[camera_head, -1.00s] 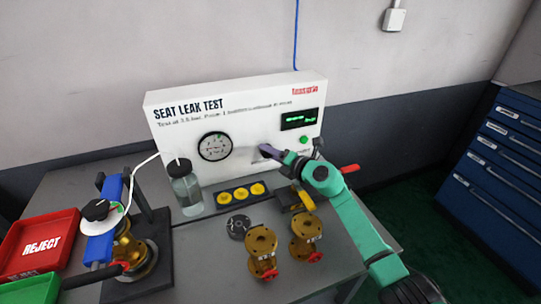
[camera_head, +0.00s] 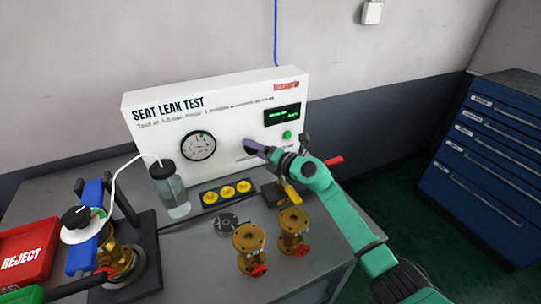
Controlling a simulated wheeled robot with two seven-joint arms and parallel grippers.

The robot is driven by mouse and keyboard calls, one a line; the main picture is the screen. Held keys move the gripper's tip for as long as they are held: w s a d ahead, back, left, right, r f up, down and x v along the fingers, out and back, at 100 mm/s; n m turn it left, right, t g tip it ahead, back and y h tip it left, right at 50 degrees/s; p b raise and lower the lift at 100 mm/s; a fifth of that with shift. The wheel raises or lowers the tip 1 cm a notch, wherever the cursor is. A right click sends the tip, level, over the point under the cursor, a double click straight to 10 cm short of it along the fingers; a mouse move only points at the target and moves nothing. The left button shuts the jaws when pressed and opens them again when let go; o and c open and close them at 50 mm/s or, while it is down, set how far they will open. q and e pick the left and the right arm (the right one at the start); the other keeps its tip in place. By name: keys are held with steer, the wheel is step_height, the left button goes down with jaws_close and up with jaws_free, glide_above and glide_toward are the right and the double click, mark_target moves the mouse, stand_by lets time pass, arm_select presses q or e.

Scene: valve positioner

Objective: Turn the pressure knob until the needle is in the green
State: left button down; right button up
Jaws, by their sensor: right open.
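The white seat leak test panel (camera_head: 222,152) stands at the back of the bench. Its round pressure gauge (camera_head: 198,146) has a white face; the needle is too small to read against any green band. The pressure knob (camera_head: 250,145) is a small dark shape on the panel front, mostly hidden by my right gripper. My right gripper (camera_head: 256,149) is open with its fingers at the knob; I cannot tell whether they touch it. My left gripper is not in view; a dark piece of my left arm may show at the lower left.
Yellow discs (camera_head: 227,192) lie on a dark tray in front. Two brass valves (camera_head: 250,246) stand nearer. A blue clamp fixture (camera_head: 86,232) and red reject bin (camera_head: 25,252) are at left.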

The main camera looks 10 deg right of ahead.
steer(key=p+v, duration=0.1)
steer(key=v, duration=1.2)
steer(key=shift+s+d, duration=0.15)
steer(key=shift+s, duration=0.2)
steer(key=shift+r, duration=0.1)
